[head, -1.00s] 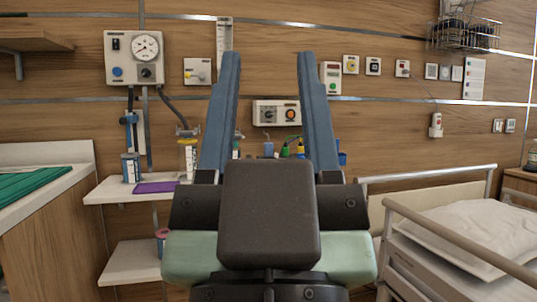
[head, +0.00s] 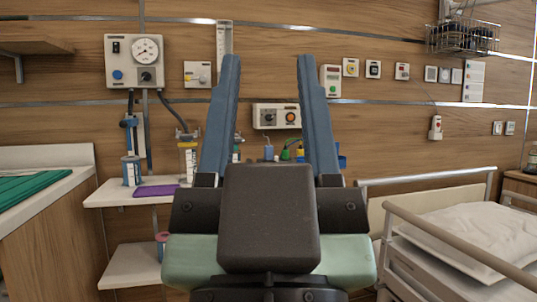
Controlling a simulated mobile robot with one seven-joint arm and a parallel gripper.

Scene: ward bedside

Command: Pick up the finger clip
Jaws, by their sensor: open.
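My gripper (head: 268,62) is in the middle of the head view, pointing away from me, with its two blue fingers wide apart. I cannot make out the finger clip. Part of the shelf behind my gripper is hidden by its body.
A white shelf (head: 105,197) at left holds a purple item (head: 156,190) and jars (head: 187,160); a lower shelf (head: 135,266) is below. A bed with a rail (head: 455,238) stands right. A counter with green cloth (head: 28,188) is far left. Small coloured items (head: 284,153) show between the fingers.

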